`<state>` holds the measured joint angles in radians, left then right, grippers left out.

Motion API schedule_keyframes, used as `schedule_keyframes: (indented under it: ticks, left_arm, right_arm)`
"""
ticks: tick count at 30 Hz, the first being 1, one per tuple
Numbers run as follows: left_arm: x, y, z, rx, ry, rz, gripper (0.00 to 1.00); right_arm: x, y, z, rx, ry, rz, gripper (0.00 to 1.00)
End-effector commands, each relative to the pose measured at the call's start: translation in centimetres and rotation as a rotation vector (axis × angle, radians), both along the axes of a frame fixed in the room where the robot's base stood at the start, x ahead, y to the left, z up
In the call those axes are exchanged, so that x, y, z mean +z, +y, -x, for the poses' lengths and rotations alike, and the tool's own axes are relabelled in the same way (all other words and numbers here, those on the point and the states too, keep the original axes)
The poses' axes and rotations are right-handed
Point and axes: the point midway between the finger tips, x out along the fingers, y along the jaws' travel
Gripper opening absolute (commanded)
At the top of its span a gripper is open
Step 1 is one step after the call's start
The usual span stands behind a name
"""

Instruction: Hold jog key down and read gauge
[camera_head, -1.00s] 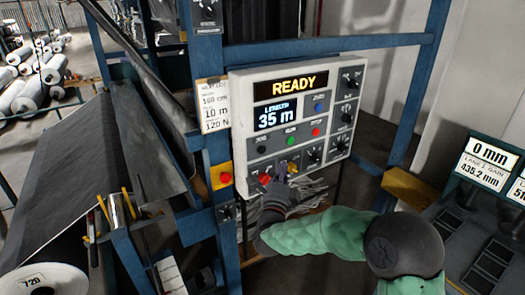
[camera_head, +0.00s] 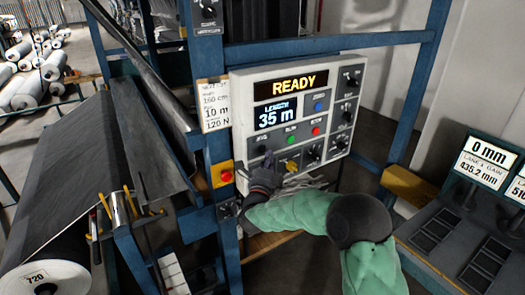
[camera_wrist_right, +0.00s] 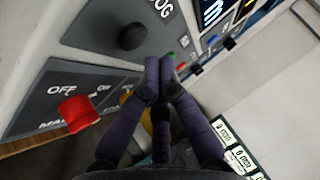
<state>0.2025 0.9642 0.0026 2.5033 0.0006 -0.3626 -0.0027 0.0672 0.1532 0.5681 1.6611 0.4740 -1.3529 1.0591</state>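The control panel (camera_head: 330,85) shows READY and a length of 35 m. The black jog key (camera_head: 262,149) is at its lower left; in the right wrist view it is a round knob (camera_wrist_right: 131,36) under the word JOG. My right gripper (camera_head: 267,165) is just below the jog key in the head view. In the right wrist view its fingertips (camera_wrist_right: 160,63) are together, with nothing seen between them, to the right of the key and apart from it in the picture. A readout at right (camera_head: 490,152) shows 0 mm and 435.2 mm. My left gripper is not in view.
A red main switch (camera_wrist_right: 78,112) lies lower left of the jog key in the wrist view. A yellow knob (camera_head: 292,165), green button (camera_head: 291,140) and red button (camera_head: 316,131) are nearby. A blue post (camera_head: 216,150) carries a red stop button (camera_head: 226,176) on yellow.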

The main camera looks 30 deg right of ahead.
Motion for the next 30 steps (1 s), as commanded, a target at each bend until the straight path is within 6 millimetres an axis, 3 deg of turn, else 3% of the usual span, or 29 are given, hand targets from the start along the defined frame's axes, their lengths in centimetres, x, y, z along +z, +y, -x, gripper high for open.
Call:
schedule_keyframes:
  ticks: [6,30]
  left_arm:
    - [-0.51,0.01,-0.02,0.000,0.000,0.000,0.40]
    - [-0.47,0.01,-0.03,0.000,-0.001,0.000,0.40]
  right_arm:
    - [-0.01,0.11,-0.94,0.000,-0.001,-0.001,0.00]
    - [0.05,0.10,-0.99,0.000,-0.001,-0.001,0.00]
